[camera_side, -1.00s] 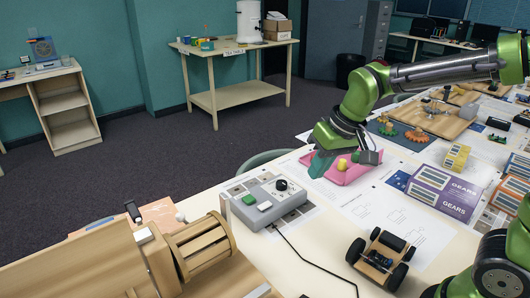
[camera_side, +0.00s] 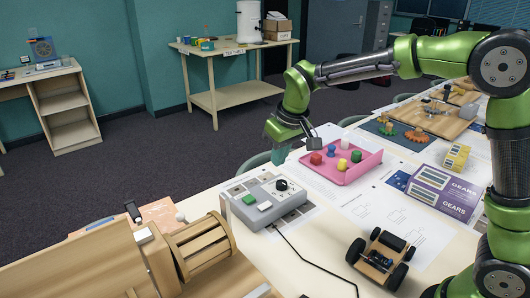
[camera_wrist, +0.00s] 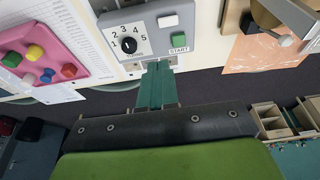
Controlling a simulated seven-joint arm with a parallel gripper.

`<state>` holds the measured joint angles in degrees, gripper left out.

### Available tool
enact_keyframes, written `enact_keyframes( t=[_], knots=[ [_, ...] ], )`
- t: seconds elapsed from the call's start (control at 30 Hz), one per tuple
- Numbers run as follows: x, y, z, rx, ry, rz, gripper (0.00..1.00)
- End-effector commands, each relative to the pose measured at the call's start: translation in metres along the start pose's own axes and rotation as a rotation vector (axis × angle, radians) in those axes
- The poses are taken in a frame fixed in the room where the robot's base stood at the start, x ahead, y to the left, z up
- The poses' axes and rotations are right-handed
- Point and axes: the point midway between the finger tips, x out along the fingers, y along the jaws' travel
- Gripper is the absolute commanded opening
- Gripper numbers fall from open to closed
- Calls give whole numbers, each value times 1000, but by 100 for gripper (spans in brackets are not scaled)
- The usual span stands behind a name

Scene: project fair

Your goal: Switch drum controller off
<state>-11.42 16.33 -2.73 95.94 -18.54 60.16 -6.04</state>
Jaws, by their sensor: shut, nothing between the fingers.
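The drum controller (camera_side: 278,207) is a grey box on the white table in the side view, with a black knob (camera_side: 281,184), a green button (camera_side: 249,199) and a white button (camera_side: 265,206). In the wrist view the controller (camera_wrist: 148,40) shows its knob (camera_wrist: 129,45) with numbers around it. The green button (camera_wrist: 179,40) is marked START, and the white button (camera_wrist: 168,21) is beside it. My gripper (camera_wrist: 158,70) has its teal fingers shut and empty, at the controller's near edge in that view. In the side view my gripper (camera_side: 280,153) is behind and apart from the controller.
A pink tray (camera_side: 367,168) with several coloured pegs stands right of the controller. A wooden drum (camera_side: 201,246) lies at lower left and a small wheeled car (camera_side: 381,260) in front. A dark cable runs forward from the controller.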

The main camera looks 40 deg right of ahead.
Motion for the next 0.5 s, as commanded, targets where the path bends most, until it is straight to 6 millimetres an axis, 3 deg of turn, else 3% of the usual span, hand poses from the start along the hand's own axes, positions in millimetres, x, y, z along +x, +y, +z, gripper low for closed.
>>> enact_keyframes(
  t=[0.17,0.5],
  knots=[
    [27,0,2,2,-7,1,0],
    [99,1,2,2,-6,1,0]
  ],
)
